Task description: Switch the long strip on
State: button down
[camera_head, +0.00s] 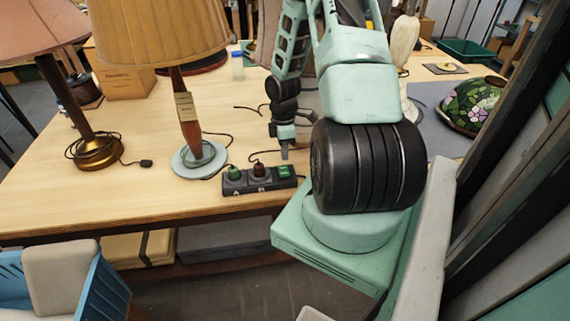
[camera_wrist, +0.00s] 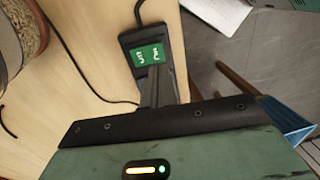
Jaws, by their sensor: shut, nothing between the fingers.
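A black power strip (camera_head: 236,186) lies near the table's front edge in the head view, with a green plug (camera_head: 234,173) and a brown plug (camera_head: 259,169) in it. Its right end carries a green patch (camera_head: 284,172). In the wrist view the strip (camera_wrist: 130,41) shows the green patch (camera_wrist: 148,55) with white lettering too small to read surely. My gripper (camera_head: 284,155) is shut and empty, pointing down just above that right end. In the wrist view its fingertips (camera_wrist: 153,76) overlap the strip beside the patch; whether they touch it I cannot tell. The switch's state is unclear.
Two lamps, with a brass base (camera_head: 98,153) and a pale round base (camera_head: 199,160), stand left of the strip. Loose cords lie around them. A floral stained-glass shade (camera_head: 472,105) is at the right.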

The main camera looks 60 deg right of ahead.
aim_at(285, 174)
jog(key=shift+s+a+f+p, duration=0.15)
jog(key=shift+f+p, duration=0.3)
jog(key=shift+f, duration=1.05)
jog(key=shift+s+a+f+p, duration=0.1)
jog(key=shift+f+p, duration=0.35)
jog(key=shift+f, duration=1)
jog(key=shift+a+f+b, duration=0.1)
jog(key=shift+f+b, duration=0.2)
jog(key=shift+b, duration=0.05)
jog(key=shift+r, duration=0.1)
jog(key=shift+w+d+r+p, duration=0.35)
jog(key=shift+w+d+p, duration=0.15)
jog(key=shift+d, duration=0.1)
